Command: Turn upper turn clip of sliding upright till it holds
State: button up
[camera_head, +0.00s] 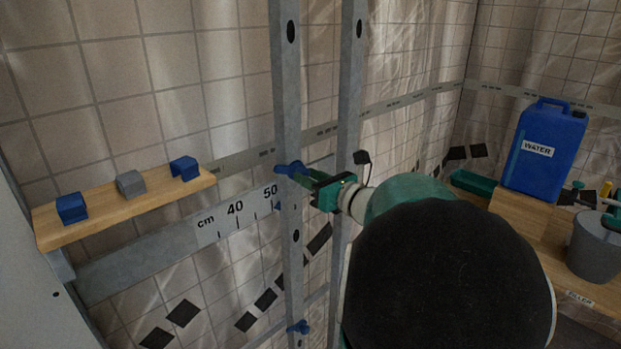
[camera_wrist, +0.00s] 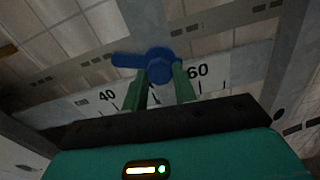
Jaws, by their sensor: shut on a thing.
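The blue upper turn clip (camera_head: 287,169) sits on the grey metal sliding upright (camera_head: 287,100), at the height of the scale rail. In the wrist view the clip (camera_wrist: 156,62) shows a round hub with a lever pointing left, across the upright (camera_wrist: 143,18). My gripper (camera_head: 302,178) reaches in from the right. Its green fingers (camera_wrist: 161,80) are shut on the clip's hub side, and their tips partly hide it. Whether the clip holds cannot be told. A blue lower turn clip (camera_head: 299,327) sits further down the same upright.
A second upright (camera_head: 350,90) stands just right of the sliding one. The cm scale rail (camera_head: 150,255) runs behind. A wooden shelf (camera_head: 130,208) with blue and grey blocks is at left. A blue water canister (camera_head: 545,150) and a grey bucket (camera_head: 596,245) stand at right.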

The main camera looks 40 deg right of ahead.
jog(key=n, duration=2.2)
jog(key=shift+n, duration=0.4)
jog(key=o, duration=1)
jog(key=shift+c, duration=0.2)
jog(key=s, duration=1.4)
jog(key=shift+d, duration=0.25)
jog(key=shift+w, duration=0.1)
